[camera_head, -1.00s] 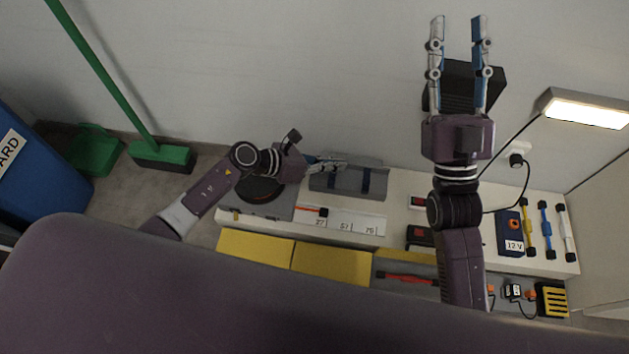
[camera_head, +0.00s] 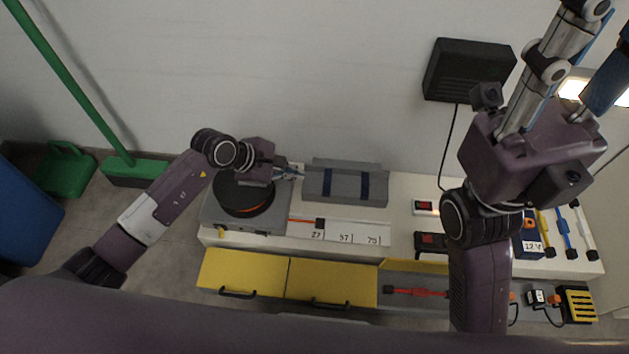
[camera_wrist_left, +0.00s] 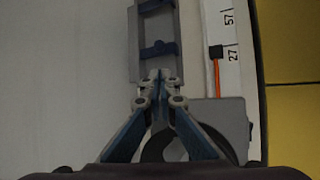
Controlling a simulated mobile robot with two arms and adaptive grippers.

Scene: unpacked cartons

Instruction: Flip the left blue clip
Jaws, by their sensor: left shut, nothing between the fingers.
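A grey case (camera_head: 346,182) lies on the white bench by the wall, with two dark blue clips across it. The left blue clip (camera_head: 327,184) is the one nearer my left gripper; it also shows in the left wrist view (camera_wrist_left: 160,50). The right blue clip (camera_head: 365,186) is farther along, seen at the top of the wrist view (camera_wrist_left: 157,7). My left gripper (camera_head: 299,174) is shut and empty, its tips (camera_wrist_left: 160,76) just short of the left clip. I cannot tell whether they touch the case. My right gripper (camera_head: 600,35) is raised near the head camera, open and empty, its tips partly cut off.
A round dark turntable (camera_head: 243,195) on a grey base lies below my left wrist. A white scale (camera_head: 340,231) with an orange pointer runs in front of the case. Yellow drawers (camera_head: 242,272) sit below the bench front. A black box (camera_head: 470,68) hangs on the wall.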

